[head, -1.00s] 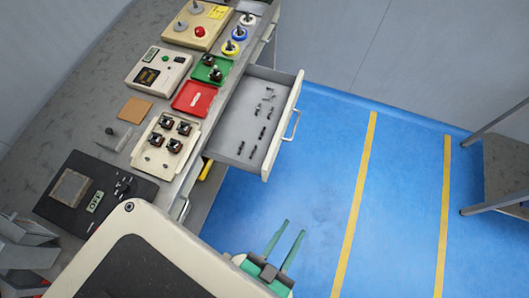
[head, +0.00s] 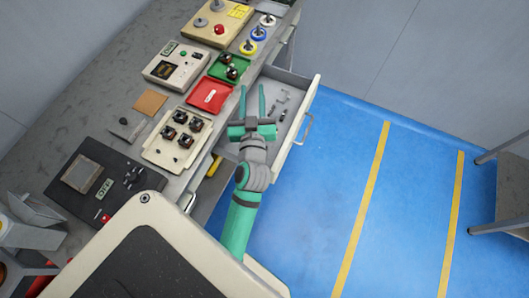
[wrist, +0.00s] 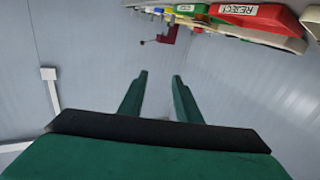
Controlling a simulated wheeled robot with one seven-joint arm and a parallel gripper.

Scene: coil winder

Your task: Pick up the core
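My gripper (head: 252,88) is open and empty, held over the open grey drawer (head: 305,98) with its fingers toward the back of the bench. In the wrist view its two green fingers (wrist: 160,76) are apart with nothing between them. Several small dark and metal pieces (head: 282,97) lie in the drawer; the arm hides others. Dark, copper-coloured wound parts (head: 181,117) stand on a cream tray (head: 152,153), and a few more (head: 232,73) are on a green tray (head: 218,67). I cannot tell which piece is the core.
A red reject tray (head: 223,92) lies beside the drawer; it also shows in the wrist view (wrist: 275,20). Wire spools (head: 249,46), a control box (head: 155,68) and a black machine (head: 60,190) stand on the bench.

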